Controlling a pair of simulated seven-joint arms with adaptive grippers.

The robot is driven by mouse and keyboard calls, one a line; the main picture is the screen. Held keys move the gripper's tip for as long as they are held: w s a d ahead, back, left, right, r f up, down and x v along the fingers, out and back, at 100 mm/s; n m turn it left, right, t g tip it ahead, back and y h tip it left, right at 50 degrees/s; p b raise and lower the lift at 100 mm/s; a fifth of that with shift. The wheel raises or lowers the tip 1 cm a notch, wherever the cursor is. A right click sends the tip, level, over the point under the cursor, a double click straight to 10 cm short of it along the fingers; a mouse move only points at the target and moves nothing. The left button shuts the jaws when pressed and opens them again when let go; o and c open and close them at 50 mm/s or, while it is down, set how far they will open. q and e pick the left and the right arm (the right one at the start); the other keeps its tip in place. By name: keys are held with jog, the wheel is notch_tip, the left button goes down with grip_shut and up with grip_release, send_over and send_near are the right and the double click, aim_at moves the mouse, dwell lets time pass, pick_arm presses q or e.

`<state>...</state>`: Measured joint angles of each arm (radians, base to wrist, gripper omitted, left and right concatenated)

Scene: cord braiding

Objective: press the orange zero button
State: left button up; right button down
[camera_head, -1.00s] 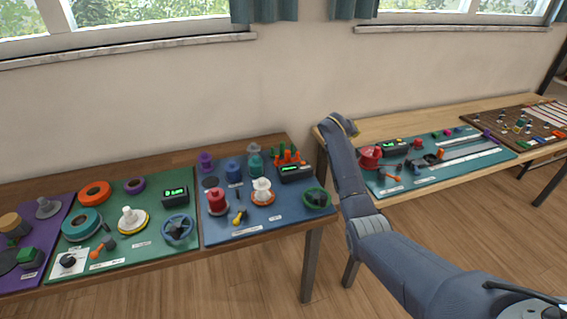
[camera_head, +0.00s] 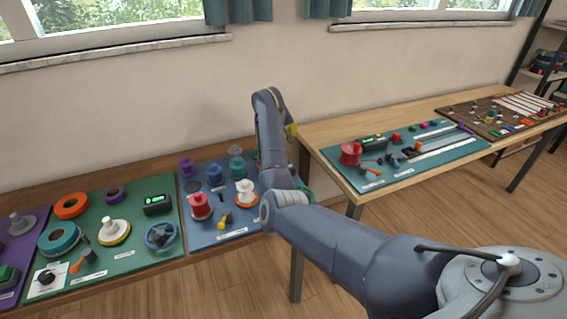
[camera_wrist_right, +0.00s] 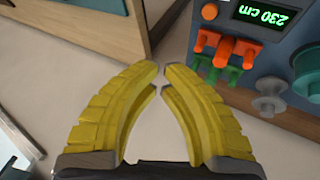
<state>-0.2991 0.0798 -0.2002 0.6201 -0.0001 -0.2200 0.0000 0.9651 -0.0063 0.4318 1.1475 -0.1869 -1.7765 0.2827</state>
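In the right wrist view, a small round orange button (camera_wrist_right: 210,11) sits beside a lit green display (camera_wrist_right: 261,13) reading 230 cm, upside down in the picture. Several orange (camera_wrist_right: 226,48) and green (camera_wrist_right: 207,68) peg-like pieces stand below it in the picture. My right gripper (camera_wrist_right: 161,72) has yellow fingers with tips drawn nearly together and nothing between them. The tips are left of and below the button in the picture, apart from it. In the head view, a bit of yellow finger (camera_head: 292,130) shows beyond my arm, which hides this display and button. My left gripper is not in view.
The blue mat (camera_head: 208,236) holds several spools. The green mat (camera_head: 130,259) has another display (camera_head: 157,204). A teal mat (camera_head: 395,179) with a third display (camera_head: 373,143) lies on the separate light-wood table (camera_head: 318,131) to the right. A gap separates the tables.

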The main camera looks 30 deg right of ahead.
jog(key=shift+f, duration=4.4)
jog(key=shift+f, duration=0.85)
jog(key=shift+r, duration=0.85)
jog(key=shift+r, duration=0.1)
jog(key=shift+r, duration=2.4)
